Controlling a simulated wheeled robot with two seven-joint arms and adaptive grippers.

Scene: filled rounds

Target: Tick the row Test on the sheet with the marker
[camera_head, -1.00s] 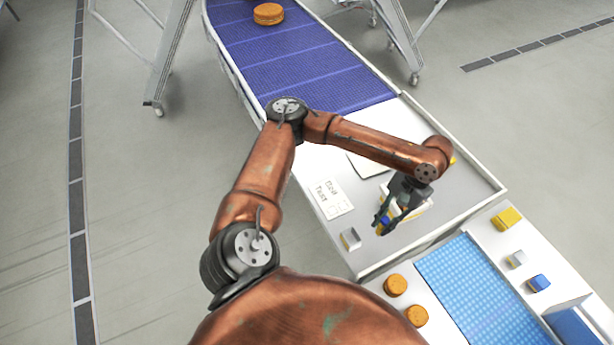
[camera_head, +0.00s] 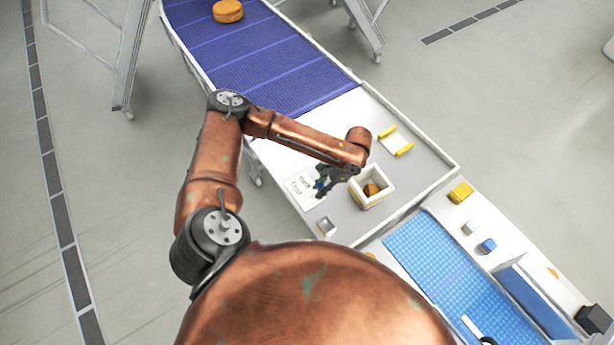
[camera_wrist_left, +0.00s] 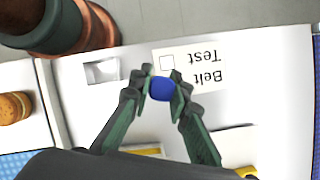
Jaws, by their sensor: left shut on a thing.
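The white sheet (camera_head: 300,187) lies on the grey table. In the left wrist view the sheet (camera_wrist_left: 205,78) shows upside down, with the words "Test" and "Belt" and an empty box beside "Test". My left gripper (camera_wrist_left: 161,90) is shut on the blue marker (camera_wrist_left: 162,89), seen end-on between the fingertips. The marker covers the area beside "Belt", just below the "Test" box in that view. In the head view my left gripper (camera_head: 322,186) is over the sheet's right edge. Whether the marker touches the sheet cannot be told. My right gripper is not in view.
A small open grey holder (camera_head: 326,226) stands near the sheet. A white box (camera_head: 374,201) with a brown round (camera_head: 371,189) inside stands right of the gripper. A white piece with yellow ends (camera_head: 395,141) lies behind. Blue belts adjoin the table.

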